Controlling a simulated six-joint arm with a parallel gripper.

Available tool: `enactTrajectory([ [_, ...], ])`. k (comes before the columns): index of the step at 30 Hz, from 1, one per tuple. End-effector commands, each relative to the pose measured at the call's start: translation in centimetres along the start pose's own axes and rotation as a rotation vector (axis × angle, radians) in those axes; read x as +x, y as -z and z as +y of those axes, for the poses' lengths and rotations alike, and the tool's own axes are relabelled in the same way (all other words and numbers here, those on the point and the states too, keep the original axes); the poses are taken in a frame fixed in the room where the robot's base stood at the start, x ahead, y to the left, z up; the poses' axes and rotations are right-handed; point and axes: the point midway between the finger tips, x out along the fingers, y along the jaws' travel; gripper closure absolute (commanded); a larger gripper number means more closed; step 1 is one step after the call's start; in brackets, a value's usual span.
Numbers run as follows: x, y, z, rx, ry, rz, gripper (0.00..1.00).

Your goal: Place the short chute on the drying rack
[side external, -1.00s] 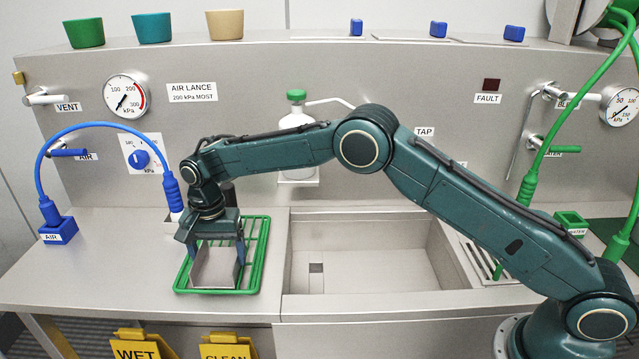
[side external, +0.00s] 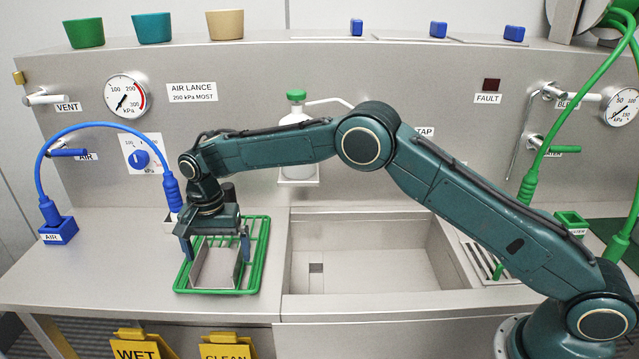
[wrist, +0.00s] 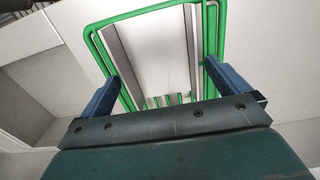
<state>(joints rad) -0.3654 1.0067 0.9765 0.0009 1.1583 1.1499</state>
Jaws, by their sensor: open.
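The short chute (side external: 215,266) is a small grey metal channel. It rests on the green wire drying rack (side external: 258,262), which stands on the steel counter left of the sink. My gripper (side external: 215,250) is directly above the chute, pointing down, with its fingers spread on either side of it. In the wrist view, the chute (wrist: 155,50) lies between the two blue fingers of my gripper (wrist: 160,85), with a visible gap to each finger. Green rack bars (wrist: 222,30) show around the chute. The chute's far end is partly hidden by my gripper in the side view.
The empty sink basin (side external: 365,265) is right of the rack. The blue air lance (side external: 172,190) and its hose stand close behind the rack on the left. A white bottle with a green cap (side external: 297,120) is on the back panel.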

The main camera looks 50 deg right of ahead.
Motion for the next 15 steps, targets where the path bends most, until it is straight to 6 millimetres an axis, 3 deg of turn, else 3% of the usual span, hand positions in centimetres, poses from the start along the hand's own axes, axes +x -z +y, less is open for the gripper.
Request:
enactTrajectory([
  [15,-7.9,0.0,-0.1,0.000,0.002,0.001,0.00],
])
